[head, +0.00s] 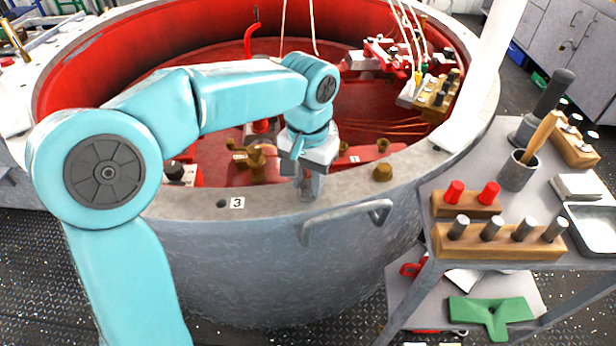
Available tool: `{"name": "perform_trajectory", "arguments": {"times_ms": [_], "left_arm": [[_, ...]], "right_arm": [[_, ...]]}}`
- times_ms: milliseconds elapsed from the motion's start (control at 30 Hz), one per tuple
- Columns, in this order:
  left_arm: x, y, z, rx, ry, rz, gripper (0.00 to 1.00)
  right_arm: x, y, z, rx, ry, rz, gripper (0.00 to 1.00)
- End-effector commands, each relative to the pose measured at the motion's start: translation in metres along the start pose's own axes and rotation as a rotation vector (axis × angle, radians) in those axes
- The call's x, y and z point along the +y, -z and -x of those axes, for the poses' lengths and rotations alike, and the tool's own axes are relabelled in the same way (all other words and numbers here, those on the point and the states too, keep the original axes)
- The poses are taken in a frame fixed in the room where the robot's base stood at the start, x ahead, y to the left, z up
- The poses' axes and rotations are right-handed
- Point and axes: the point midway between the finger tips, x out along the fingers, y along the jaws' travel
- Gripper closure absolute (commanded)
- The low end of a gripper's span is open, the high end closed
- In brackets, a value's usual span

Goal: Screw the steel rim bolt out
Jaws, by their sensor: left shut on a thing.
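My left gripper (307,188) points straight down at the near rim (345,187) of the large round grey vessel. It is shut on what appears to be the steel rim bolt, at the top of the rim. The fingers hide most of the bolt, so I cannot tell how far it sits in the rim. A dark open hole (221,203) lies to the left, beside a white label "3" (237,202). A brass-coloured bolt (383,172) stands in the rim to the right. My right gripper is not in view.
A grey handle (345,220) sticks out from the vessel wall just below the gripper. At the right, a cart carries a wooden block with several steel pegs (500,240), red-capped pegs (471,204) and a cup (518,170). Red fittings and cables fill the vessel.

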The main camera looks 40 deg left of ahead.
Motion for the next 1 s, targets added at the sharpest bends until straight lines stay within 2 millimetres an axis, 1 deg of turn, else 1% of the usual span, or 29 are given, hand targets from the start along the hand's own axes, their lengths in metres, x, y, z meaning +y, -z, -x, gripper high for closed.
{"name": "perform_trajectory", "arguments": {"times_ms": [33, 67, 100, 367, 467, 567, 667, 900, 1000], "left_arm": [[0.0, -0.001, -0.001, -0.003, 0.0, -0.001, 0.64], [0.0, -0.001, -0.001, -0.003, 0.0, -0.001, 0.54], [0.0, -0.001, -0.001, -0.003, 0.0, -0.001, 0.41], [0.0, 0.0, 0.0, -0.001, 0.0, -0.001, 0.41], [0.0, 0.0, 0.005, -0.001, 0.0, -0.001, 0.41], [0.0, 0.001, 0.02, 0.003, -0.001, -0.001, 0.41], [0.0, 0.001, 0.044, 0.003, -0.001, -0.001, 0.41], [0.001, 0.001, 0.11, 0.002, -0.001, -0.002, 0.41], [0.001, 0.001, 0.131, 0.0, 0.0, -0.001, 0.41]], "right_arm": [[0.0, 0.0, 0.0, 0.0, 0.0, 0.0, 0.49], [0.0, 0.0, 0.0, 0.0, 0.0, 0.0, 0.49], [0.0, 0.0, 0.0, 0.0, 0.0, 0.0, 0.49], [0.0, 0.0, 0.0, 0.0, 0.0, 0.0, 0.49], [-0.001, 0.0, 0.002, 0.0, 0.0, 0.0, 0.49], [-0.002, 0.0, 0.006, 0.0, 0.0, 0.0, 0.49], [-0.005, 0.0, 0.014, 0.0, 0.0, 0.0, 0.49], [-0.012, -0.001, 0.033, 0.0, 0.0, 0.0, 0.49], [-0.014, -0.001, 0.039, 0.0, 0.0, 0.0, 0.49]]}}
